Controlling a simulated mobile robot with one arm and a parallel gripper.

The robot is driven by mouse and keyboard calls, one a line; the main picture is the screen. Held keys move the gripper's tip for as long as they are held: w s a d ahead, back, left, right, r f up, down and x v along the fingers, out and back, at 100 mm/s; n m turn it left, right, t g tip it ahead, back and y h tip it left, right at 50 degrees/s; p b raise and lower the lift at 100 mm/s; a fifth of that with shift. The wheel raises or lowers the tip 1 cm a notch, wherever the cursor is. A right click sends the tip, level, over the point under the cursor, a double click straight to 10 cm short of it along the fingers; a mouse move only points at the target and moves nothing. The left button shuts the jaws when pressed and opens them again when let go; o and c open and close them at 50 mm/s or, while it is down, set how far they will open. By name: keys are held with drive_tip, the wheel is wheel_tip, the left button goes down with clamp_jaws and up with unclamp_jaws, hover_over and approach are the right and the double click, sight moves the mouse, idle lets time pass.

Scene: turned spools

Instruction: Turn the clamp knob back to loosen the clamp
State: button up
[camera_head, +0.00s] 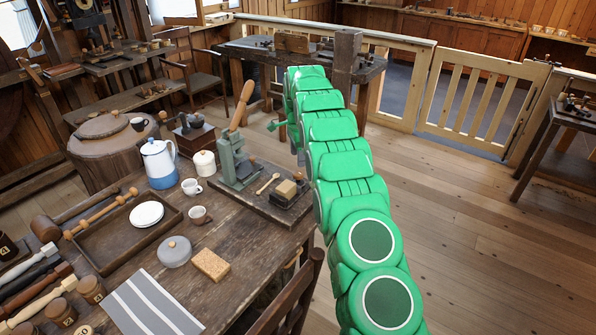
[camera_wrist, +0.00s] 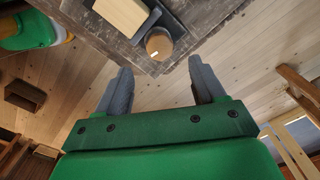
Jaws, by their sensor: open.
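In the wrist view, the clamp (camera_wrist: 172,22) is a dark grey holder around a pale wooden block (camera_wrist: 122,14). Its round brown knob (camera_wrist: 159,44), with a small white mark, sits by the table corner. My gripper (camera_wrist: 162,80) is open and empty; its two grey fingers are apart, and the knob lies beyond the tips, between their lines, not touched. In the head view, the block (camera_head: 287,188) and clamp stand on a dark board at the table's right edge. My green arm reaches past them, and my fingers cannot be made out there.
A grey-green press (camera_head: 236,160) with a wooden lever stands on the same board (camera_head: 262,205). The floor (camera_head: 450,230) to the right is clear.

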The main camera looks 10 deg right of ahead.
sight(298, 172)
wheel_tip(298, 172, down, 7)
drive_tip(key=shift+f, duration=0.2)
idle(0.3)
drive_tip(key=shift+c, duration=0.2)
drive_tip(key=c, duration=1)
